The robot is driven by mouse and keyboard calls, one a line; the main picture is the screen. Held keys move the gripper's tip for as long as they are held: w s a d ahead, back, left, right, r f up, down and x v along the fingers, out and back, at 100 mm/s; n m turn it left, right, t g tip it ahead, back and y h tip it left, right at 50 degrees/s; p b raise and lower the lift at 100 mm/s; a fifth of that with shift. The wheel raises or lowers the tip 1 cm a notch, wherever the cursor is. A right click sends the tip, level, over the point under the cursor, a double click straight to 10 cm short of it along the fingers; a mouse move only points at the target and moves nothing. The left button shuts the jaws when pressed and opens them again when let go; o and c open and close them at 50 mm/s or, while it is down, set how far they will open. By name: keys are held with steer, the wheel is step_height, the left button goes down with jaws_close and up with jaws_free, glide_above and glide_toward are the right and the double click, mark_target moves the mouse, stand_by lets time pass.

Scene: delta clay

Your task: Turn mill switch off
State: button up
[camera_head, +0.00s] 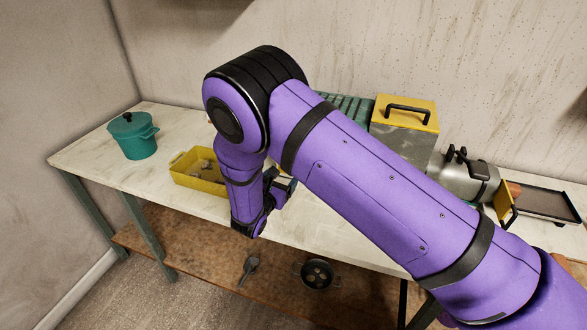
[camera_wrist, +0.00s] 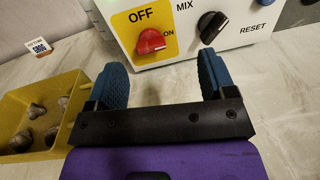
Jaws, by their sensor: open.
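The red switch knob (camera_wrist: 150,41) sits on a yellow plate marked OFF at upper left and ON at right, on the white front panel (camera_wrist: 185,50) of a machine. The knob looks slanted, its right end toward the ON label; its exact setting is hard to tell. My gripper (camera_wrist: 162,72) is open and empty, its blue fingers apart, with the knob ahead of and between them, not touching. In the head view my gripper (camera_head: 281,186) is low over the table, partly hidden, and my arm hides the switch panel.
A black knob (camera_wrist: 212,26) between MIX and RESET labels is right of the red one, near the right finger. A yellow bin (camera_wrist: 40,110) with several lumps stands close on the left. A teal pot (camera_head: 133,137) and yellow-lidded grey box (camera_head: 402,143) stand farther off.

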steer(key=f, duration=0.1)
steer(key=a+f+n+y, duration=0.1)
steer(key=f+t, duration=0.1)
steer(key=shift+s+a+n+y, duration=0.3)
steer(key=shift+a+n, duration=0.05)
steer(key=shift+n, duration=0.05)
steer(key=x, duration=1)
steer(key=shift+w+d, duration=0.1)
steer(key=shift+w, duration=0.15)
steer(key=shift+c, duration=0.4)
steer(key=c, duration=0.9)
steer(key=shift+o, duration=0.2)
